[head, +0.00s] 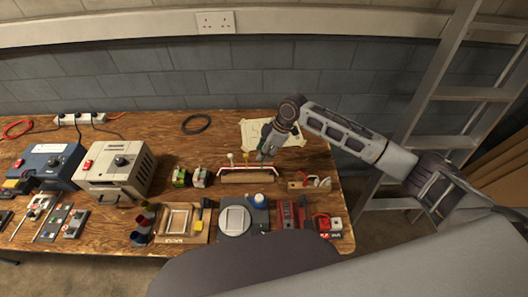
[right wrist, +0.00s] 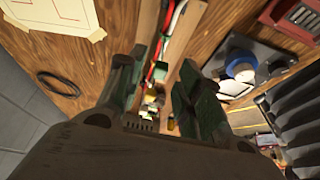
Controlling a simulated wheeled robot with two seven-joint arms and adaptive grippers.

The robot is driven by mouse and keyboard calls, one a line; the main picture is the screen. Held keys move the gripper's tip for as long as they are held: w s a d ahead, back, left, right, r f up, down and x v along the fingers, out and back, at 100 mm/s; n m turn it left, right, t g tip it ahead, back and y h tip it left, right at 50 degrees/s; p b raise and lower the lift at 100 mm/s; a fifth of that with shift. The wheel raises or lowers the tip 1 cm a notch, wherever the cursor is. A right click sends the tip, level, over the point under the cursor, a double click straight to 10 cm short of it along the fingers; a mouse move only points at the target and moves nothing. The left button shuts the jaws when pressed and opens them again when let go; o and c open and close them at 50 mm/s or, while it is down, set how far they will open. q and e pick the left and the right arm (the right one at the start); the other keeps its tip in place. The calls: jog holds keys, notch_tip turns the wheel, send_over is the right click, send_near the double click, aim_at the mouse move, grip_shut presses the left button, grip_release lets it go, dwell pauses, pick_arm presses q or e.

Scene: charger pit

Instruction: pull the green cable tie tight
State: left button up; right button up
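A wooden block (head: 247,177) with a red and white cable bundle (head: 270,169) lies on the bench. Two small ball-ended tabs, one white (head: 230,156) and one yellow (head: 246,155), stand up at it. My right gripper (head: 264,156) is over the right part of this block, pointing down. In the right wrist view its two fingers (right wrist: 163,105) are apart, with the cables (right wrist: 165,45) and small pale and yellow pieces seen between them. My left gripper is not in view.
A beige box (head: 116,168) and a blue box (head: 48,166) stand at the left. Two small green and white items (head: 190,177) sit left of the block. Trays and tools line the front edge. A black cable ring (head: 196,124) and paper (head: 292,143) lie behind.

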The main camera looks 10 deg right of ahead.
jog(key=v, duration=1.1)
jog(key=shift+r, duration=0.2)
jog(key=shift+s+d+f, duration=0.1)
jog(key=shift+s, duration=0.1)
